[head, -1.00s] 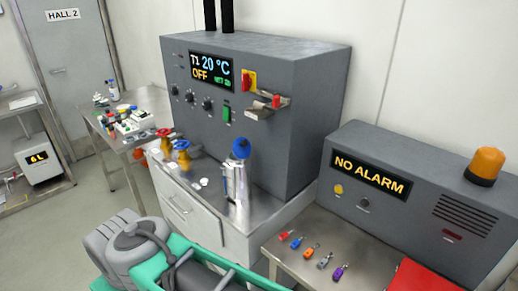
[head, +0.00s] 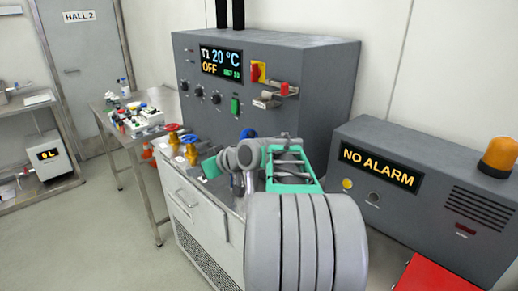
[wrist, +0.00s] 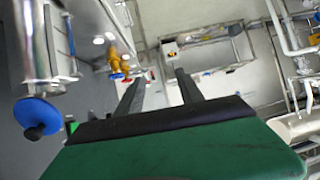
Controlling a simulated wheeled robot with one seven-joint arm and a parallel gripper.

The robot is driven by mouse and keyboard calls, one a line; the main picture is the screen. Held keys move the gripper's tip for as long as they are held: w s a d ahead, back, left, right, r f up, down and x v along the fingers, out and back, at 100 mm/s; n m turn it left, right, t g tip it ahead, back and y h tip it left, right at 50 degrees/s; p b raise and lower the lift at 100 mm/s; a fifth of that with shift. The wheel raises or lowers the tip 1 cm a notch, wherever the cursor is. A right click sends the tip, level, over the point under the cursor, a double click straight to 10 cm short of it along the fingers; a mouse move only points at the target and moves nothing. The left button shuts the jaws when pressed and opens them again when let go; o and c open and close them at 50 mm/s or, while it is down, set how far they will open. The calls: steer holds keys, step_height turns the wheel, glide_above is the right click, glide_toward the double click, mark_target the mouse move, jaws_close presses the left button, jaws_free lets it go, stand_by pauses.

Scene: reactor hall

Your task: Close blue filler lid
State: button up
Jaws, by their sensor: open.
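The blue filler lid (wrist: 38,113) shows in the wrist view at the left, a round blue disc with a dark knob. It stands swung open at the end of the shiny metal filler vessel (wrist: 35,40). In the head view only the top of the blue lid (head: 248,133) shows behind my arm, which hides most of the vessel. My gripper (wrist: 160,76) is open and empty, its two dark fingers apart. In the wrist view the lid and vessel are to the left of the fingers, not between them and not visibly touched.
The grey control cabinet (head: 265,75) stands behind the filler. Orange valves with red and blue handwheels (head: 182,145) stand left of my arm on the metal counter. The alarm box (head: 425,190) is at the right. A side table (head: 137,115) holds small items.

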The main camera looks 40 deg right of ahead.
steer(key=d+t+b, duration=0.1)
steer(key=d+t, duration=0.2)
steer(key=d, duration=0.8)
steer(key=m+t+h, duration=0.1)
steer(key=t, duration=0.2)
glide_toward(253, 135)
steer(key=w, duration=0.4)
steer(key=w+p, duration=0.1)
steer(key=w, duration=0.3)
steer(key=shift+w+a+f, duration=0.1)
steer(key=shift+w+a, duration=0.1)
steer(key=shift+a, duration=0.05)
steer(key=shift+c, duration=0.5)
jaws_close()
